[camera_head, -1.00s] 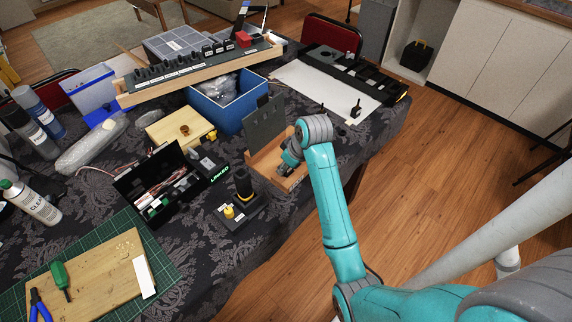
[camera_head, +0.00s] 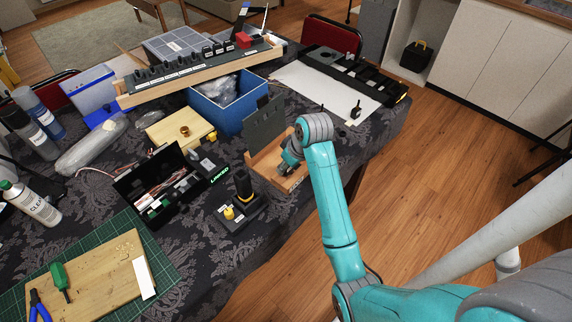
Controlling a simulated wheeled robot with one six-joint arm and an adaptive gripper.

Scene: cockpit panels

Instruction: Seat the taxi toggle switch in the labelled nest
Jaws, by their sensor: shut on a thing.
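My gripper (camera_head: 283,170) is low inside an open wooden tray (camera_head: 265,157) near the front edge of the table. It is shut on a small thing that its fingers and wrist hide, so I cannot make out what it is. A small black toggle-like part (camera_head: 356,111) stands upright on the white sheet (camera_head: 315,92), apart from my gripper. A long dark panel (camera_head: 190,66) on a wooden frame carries a row of black switches with white labels. I cannot read the labels or tell which place is the taxi nest.
A dark upright plate (camera_head: 264,123) stands behind the tray. A blue bin (camera_head: 222,115) is beyond it. A black base with a joystick (camera_head: 240,208) stands left of the tray, beside an open black case (camera_head: 160,190). A long black panel (camera_head: 352,72) lies at the back right.

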